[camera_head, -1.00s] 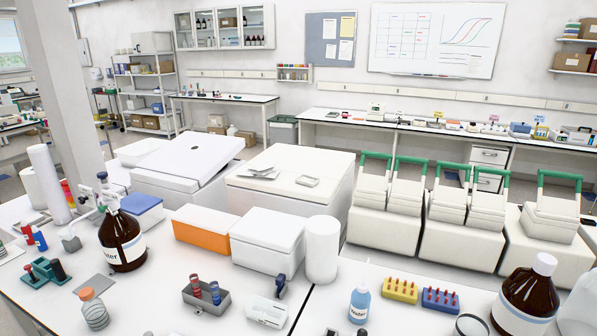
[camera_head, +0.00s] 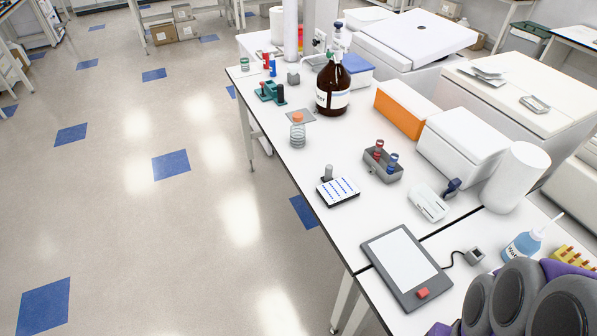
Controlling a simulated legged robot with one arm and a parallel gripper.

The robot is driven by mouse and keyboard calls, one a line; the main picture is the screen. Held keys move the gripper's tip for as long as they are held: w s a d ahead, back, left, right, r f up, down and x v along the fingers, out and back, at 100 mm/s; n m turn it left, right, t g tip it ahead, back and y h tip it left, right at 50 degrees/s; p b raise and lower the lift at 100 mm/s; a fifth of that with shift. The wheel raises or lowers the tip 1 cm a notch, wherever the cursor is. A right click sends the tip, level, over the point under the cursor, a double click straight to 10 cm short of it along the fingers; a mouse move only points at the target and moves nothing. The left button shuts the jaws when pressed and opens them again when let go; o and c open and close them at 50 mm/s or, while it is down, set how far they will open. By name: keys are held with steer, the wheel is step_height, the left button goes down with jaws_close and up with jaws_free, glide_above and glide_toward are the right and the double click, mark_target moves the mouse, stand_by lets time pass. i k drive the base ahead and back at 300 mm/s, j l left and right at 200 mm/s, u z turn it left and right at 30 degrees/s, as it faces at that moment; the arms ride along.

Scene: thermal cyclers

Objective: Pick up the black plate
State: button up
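A small flat plate (camera_head: 338,191) lies on the white bench near its front edge. It has dark sides and a white top with rows of blue marks, and is the closest match I see to a black plate. A small grey cylinder (camera_head: 327,172) stands at its back left corner. A larger dark grey flat device (camera_head: 405,266) with a white panel and a red button lies nearer to me. Rounded grey and purple parts of my own body fill the bottom right corner. My gripper's fingers do not show.
The white bench (camera_head: 290,165) runs from back left to front right. A grey tube rack (camera_head: 383,163), a white device (camera_head: 429,202), a brown bottle (camera_head: 333,88) and a clear bottle (camera_head: 297,131) stand around the plate. Open tiled floor (camera_head: 150,230) lies left of the bench.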

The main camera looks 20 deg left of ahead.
mark_target(333, 193)
steer(key=u, duration=0.8)
steer(key=i+j+z, duration=0.3)
steer(key=i+j, duration=0.15)
steer(key=j, duration=0.25)
